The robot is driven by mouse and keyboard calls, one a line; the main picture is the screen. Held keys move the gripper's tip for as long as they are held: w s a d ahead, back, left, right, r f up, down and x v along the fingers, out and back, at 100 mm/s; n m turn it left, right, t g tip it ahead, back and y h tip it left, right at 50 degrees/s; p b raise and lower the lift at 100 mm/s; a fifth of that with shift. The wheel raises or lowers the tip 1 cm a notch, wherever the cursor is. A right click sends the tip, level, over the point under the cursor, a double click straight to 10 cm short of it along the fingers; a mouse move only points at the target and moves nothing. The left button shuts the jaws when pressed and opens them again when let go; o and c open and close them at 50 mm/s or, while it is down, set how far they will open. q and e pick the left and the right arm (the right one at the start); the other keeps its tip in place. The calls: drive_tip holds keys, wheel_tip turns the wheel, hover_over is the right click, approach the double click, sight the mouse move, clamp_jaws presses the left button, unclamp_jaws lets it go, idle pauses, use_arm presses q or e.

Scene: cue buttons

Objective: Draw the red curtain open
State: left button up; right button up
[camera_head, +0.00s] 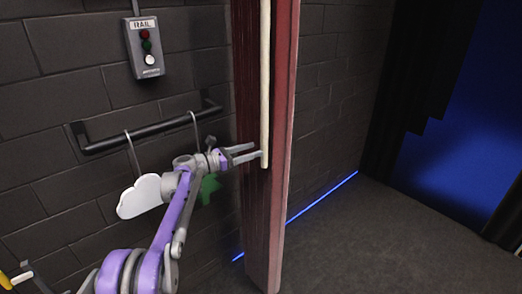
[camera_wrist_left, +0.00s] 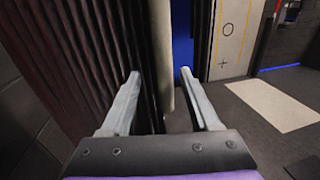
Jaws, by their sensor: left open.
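The red curtain (camera_head: 283,205) hangs as a tall, narrow, gathered panel in the middle of the head view. Its dark red folds (camera_wrist_left: 75,45) fill the left of the left wrist view. A pale upright rod (camera_head: 265,70) runs down along the curtain. My left gripper (camera_head: 258,151) reaches the rod near its lower end. In the left wrist view the rod (camera_wrist_left: 162,55) stands between the two open fingers, with a gap at least on the right side. I cannot tell whether either finger touches it. My right gripper is not in view.
Floor right of the curtain (camera_head: 370,240) is clear.

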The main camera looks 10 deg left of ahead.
use_arm(q)
drive_tip(key=v, duration=0.6)
drive_tip(key=shift+b, duration=0.35)
drive_tip(key=shift+d, duration=0.2)
drive_tip(key=s+d+f+m+g+y, duration=0.3)
drive_tip(key=s+d+m, duration=0.3)
drive_tip(key=s, duration=0.4)
drive_tip(key=s+d+f+m+g+y, duration=0.2)
drive_tip(key=s+d+f+m+g, duration=0.15)
drive_tip(key=s+d+m, duration=0.45)
drive_tip(key=s+a+f+m+y, duration=0.1)
drive_tip(key=s+f+m, duration=0.3)
drive_tip(key=s, duration=0.4)
drive_tip(key=s+a+f+m+y, duration=0.2)
drive_tip(key=s+f+m+y, duration=0.2)
drive_tip(key=s, duration=0.5)
drive_tip(key=s+a+f+m+y, duration=0.2)
drive_tip(key=s+f, duration=0.4)
drive_tip(key=s, duration=0.3)
drive_tip(key=m+y, duration=0.1)
drive_tip(key=m, duration=0.1)
drive_tip(key=shift+m, duration=0.3)
drive_tip(key=shift+s+a, duration=0.1)
